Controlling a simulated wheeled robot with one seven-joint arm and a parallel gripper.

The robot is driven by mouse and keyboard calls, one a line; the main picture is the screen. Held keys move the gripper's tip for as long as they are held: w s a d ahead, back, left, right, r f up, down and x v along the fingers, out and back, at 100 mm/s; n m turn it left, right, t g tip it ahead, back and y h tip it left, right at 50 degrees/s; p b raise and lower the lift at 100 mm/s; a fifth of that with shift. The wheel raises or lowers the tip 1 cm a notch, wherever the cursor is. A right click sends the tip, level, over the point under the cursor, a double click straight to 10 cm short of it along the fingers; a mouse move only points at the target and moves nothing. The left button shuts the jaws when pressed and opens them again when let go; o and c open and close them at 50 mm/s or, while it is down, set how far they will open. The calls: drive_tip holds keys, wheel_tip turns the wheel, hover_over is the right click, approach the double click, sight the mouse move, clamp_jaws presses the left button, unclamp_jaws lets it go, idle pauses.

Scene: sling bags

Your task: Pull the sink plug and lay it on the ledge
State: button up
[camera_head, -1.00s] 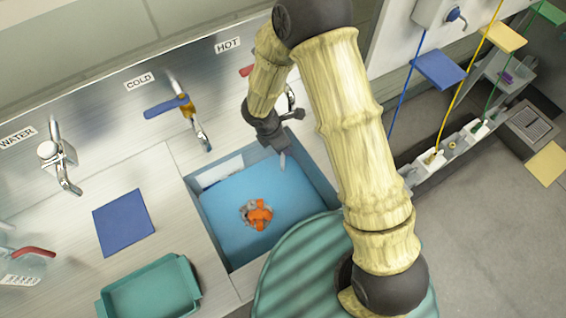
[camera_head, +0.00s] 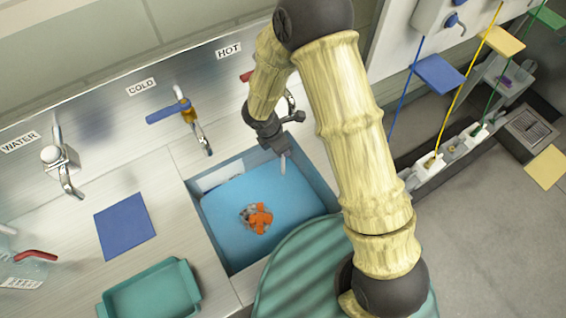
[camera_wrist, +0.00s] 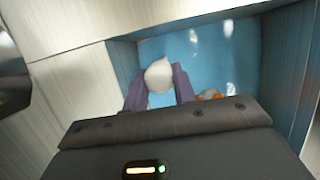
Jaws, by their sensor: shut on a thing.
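My gripper (camera_head: 282,152) is over the back right part of the sink (camera_head: 325,188), pointing down. In the wrist view its two purple-grey fingers (camera_wrist: 160,88) are closed on a pale, round-topped thing (camera_wrist: 159,74), which may be the sink plug. Its lower end (camera_head: 283,166) shows as a short pale stub below the gripper in the head view. I cannot tell whether it is clear of the sink. The sink has a blue, shiny surface (camera_head: 235,195), apparently water. The steel ledge (camera_head: 172,190) runs along the sink's left side.
An orange and grey clump (camera_head: 257,218) lies in the sink. A blue mat (camera_head: 125,226) and a teal tray (camera_head: 150,292) are on the counter to the left. The cold tap (camera_head: 200,138) stands behind the sink. Bare counter lies between mat and sink.

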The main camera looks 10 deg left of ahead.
drive_tip(key=shift+r+p, duration=1.7)
drive_tip(key=shift+r, duration=0.5)
drive_tip(key=shift+r+p, duration=1.65)
drive_tip(key=shift+r, duration=0.35)
